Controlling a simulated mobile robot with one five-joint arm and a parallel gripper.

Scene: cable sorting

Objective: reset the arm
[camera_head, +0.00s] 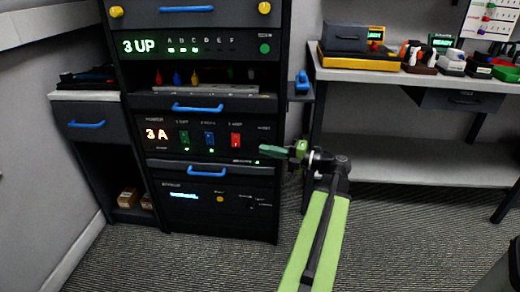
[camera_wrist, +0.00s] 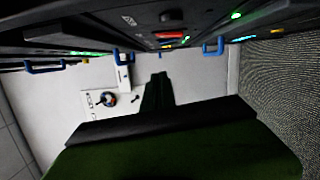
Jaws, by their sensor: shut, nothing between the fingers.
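My green arm reaches up from the bottom middle of the head view. My gripper (camera_head: 266,150) points left in front of the right side of the black equipment rack (camera_head: 215,218). Its green fingers are shut with nothing between them, and they also show dark in the wrist view (camera_wrist: 158,82). I cannot tell whether the fingertips touch the rack. In the wrist view the rack front lies along the top, turned on its side, with blue handles (camera_wrist: 213,47) sticking out.
The rack has green, blue and red switches and blue drawer handles (camera_head: 206,173). A small cabinet (camera_head: 84,119) stands at left. A bench (camera_head: 420,78) at right carries a yellow-edged case (camera_head: 357,62) and several small devices. Carpet in front of the rack is clear.

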